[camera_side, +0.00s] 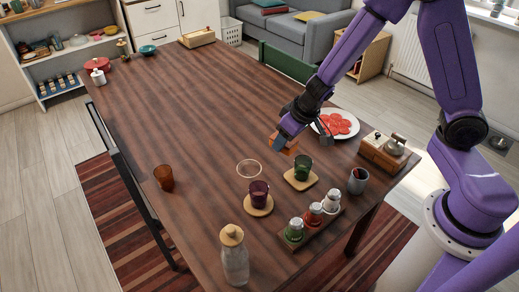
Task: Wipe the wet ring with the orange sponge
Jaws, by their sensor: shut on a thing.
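The wet ring (249,168) is a pale circle on the brown wooden table (190,110), near the middle of the picture. My gripper (285,140) is shut on the orange sponge (288,148), to the upper right of the ring and apart from it. The sponge is partly hidden by the gripper. I cannot tell whether the sponge touches the table.
A green glass (303,167) and a purple glass (259,193) stand on coasters close to the ring. A plate of red slices (337,124) lies behind the gripper. An amber glass (164,178) stands left. Shakers (313,214) and a bottle (234,258) stand in front.

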